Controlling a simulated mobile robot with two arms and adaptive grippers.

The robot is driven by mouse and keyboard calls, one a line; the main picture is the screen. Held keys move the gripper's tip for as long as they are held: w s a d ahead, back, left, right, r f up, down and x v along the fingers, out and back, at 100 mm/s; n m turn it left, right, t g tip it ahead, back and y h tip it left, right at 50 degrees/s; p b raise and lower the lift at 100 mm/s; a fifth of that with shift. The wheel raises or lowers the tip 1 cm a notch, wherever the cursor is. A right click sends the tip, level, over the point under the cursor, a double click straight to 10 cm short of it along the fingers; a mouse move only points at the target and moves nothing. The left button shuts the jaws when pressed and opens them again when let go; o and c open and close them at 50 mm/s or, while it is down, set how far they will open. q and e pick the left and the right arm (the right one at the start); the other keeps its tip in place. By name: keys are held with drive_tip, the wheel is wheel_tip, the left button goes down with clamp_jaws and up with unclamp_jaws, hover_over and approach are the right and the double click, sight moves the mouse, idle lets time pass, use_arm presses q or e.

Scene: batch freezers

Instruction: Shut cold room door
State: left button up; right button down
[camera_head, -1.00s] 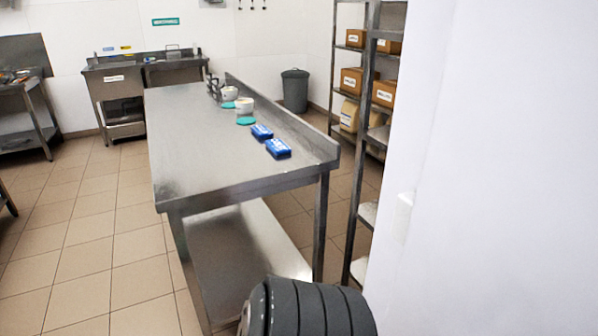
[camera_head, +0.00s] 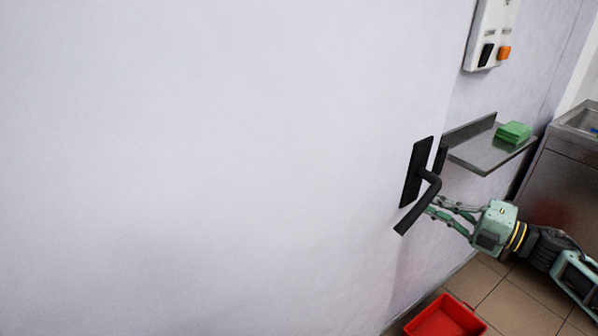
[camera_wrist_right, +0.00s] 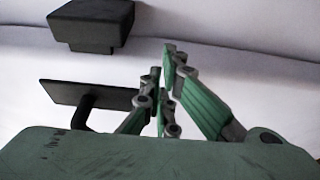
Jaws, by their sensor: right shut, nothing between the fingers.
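The cold room door (camera_head: 220,170) is a broad pale panel filling the left and middle of the head view. Its black handle (camera_head: 420,203) has a dark backplate and a bent lever near the door's right edge. I cannot tell whether the door is fully flush with the wall. My right gripper (camera_head: 431,207) comes in from the right, its fingertips close beside or behind the lever; contact is unclear. In the wrist view the right gripper (camera_wrist_right: 162,75) is shut and empty, with black fittings on the pale surface beyond. My left gripper is out of view.
A steel wall shelf (camera_head: 487,150) holding green pads (camera_head: 514,132) sits right of the handle. A control box (camera_head: 490,38) hangs above it. A red tub (camera_head: 445,318) is on the tiled floor below. A steel sink unit (camera_head: 560,160) stands at the right.

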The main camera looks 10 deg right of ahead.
drive_tip(key=v, duration=1.1)
drive_tip(key=s+d+f+m+t+h, duration=0.1)
drive_tip(key=s+d+f+m+h, duration=0.2)
drive_tip(key=f, duration=0.5)
drive_tip(key=d+f+m+h+p, duration=0.1)
drive_tip(key=d+f+m+h, duration=0.3)
drive_tip(key=f, duration=0.3)
drive_tip(key=s+d+f+m+t+h, duration=0.1)
drive_tip(key=s+d+f+m+h, duration=0.15)
drive_tip(key=f+m, duration=0.4)
drive_tip(key=s+a+f+m+g+h, duration=0.15)
drive_tip(key=s+f, duration=0.25)
drive_tip(key=f, duration=0.5)
drive_tip(key=s+a+f+m+g+h, duration=0.1)
drive_tip(key=s+f+m+g+h, duration=0.15)
drive_tip(key=f, duration=0.65)
drive_tip(key=s+a+f+m+g+p, duration=0.2)
drive_tip(key=s+a+f+m+g, duration=0.3)
drive_tip(key=s+a+f, duration=1.05)
drive_tip(key=s+a+f+g+y, duration=0.1)
drive_tip(key=s+a+f+g, duration=0.2)
drive_tip(key=s+a, duration=0.3)
drive_tip(key=s+a+f+g+y, duration=0.1)
drive_tip(key=s+a+f+g, duration=0.2)
drive_tip(key=a, duration=0.8)
drive_tip(key=s+f+m, duration=0.1)
drive_tip(key=s+f, duration=0.1)
drive_tip(key=s, duration=0.2)
drive_tip(key=shift+a+f, duration=0.2)
drive_tip(key=shift+a, duration=0.1)
